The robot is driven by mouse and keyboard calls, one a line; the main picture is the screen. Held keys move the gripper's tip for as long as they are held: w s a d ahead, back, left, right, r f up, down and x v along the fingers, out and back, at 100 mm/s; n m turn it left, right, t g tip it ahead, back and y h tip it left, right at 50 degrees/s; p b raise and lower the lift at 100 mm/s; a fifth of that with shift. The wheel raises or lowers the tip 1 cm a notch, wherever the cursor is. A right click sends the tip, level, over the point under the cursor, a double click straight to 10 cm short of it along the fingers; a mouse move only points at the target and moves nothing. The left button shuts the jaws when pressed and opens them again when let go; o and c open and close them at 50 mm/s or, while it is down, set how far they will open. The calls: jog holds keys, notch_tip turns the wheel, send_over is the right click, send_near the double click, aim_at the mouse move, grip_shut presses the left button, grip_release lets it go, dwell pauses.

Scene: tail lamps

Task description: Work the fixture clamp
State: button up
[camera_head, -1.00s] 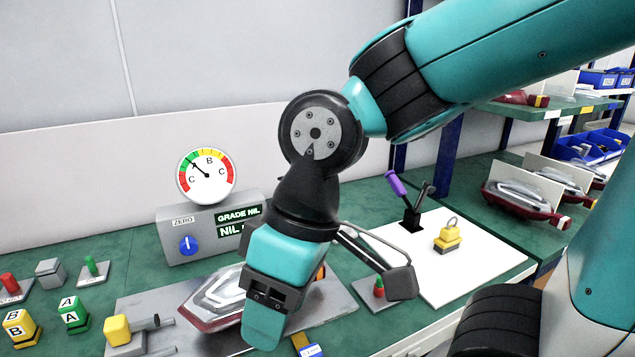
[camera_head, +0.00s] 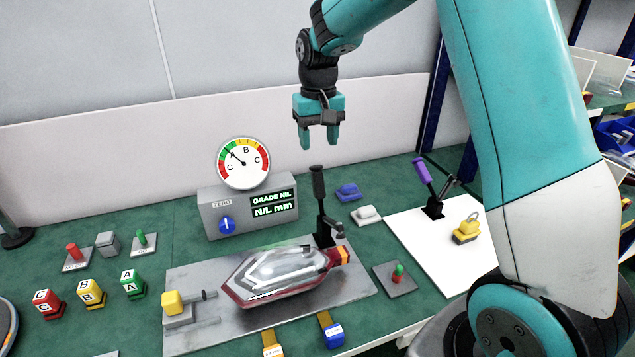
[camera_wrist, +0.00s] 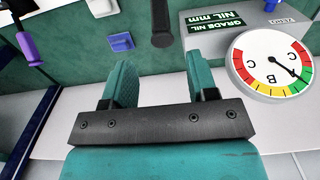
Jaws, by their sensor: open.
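The fixture clamp (camera_head: 321,215) has a black upright handle and stands at the back edge of the grey fixture plate (camera_head: 205,333). A red and clear tail lamp (camera_head: 284,273) lies on that plate, its orange end beside the clamp's foot. My gripper (camera_head: 319,143) is open and empty, fingers pointing down, above the black handle. In the wrist view, my gripper (camera_wrist: 160,72) shows both fingers apart, with the black handle end (camera_wrist: 162,38) beyond the gap between them. A yellow-tipped block (camera_head: 173,303) sits at the plate's left end.
A gauge box (camera_head: 249,208) with a round dial (camera_head: 243,162) stands behind left and reads "GRADE NIL". A purple-handled clamp (camera_head: 428,185) and yellow weight (camera_head: 467,230) are on a white board (camera_head: 420,245). Blue and white pieces (camera_head: 348,192) lie behind the clamp.

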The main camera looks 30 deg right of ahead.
aim_at(318, 184)
notch_tip(318, 184, down, 12)
jog(key=shift+f+p, duration=0.1)
jog(key=shift+p, duration=0.2)
jog(key=shift+c, duration=0.4)
